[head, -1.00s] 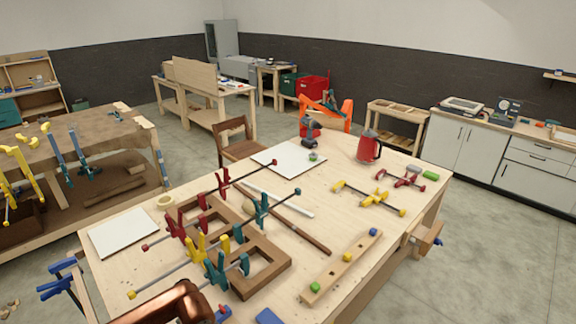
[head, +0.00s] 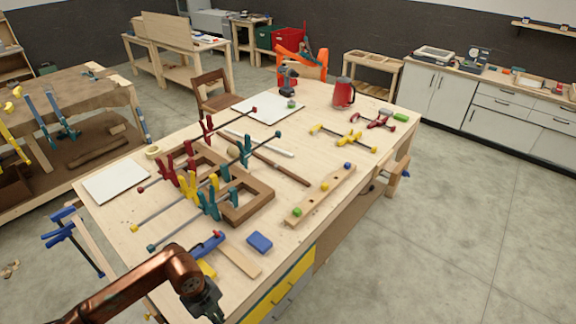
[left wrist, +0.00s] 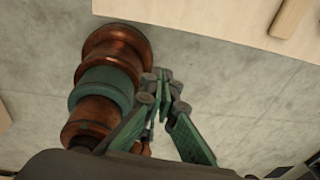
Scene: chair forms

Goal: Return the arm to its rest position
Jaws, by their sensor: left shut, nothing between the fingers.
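My left arm comes into the head view from the bottom left, copper-coloured, bent at the elbow in front of the workbench (head: 345,215). My left gripper (head: 211,311) hangs at its end by the near edge of the bench and looks empty. In the left wrist view, the green fingers of the gripper (left wrist: 162,76) are together with nothing between them, over the concrete floor. A copper link of mine with a teal band is beside them. My right arm and gripper are not in view.
Blue clamps (head: 68,230) stick out at the left edge. The floor at right is clear.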

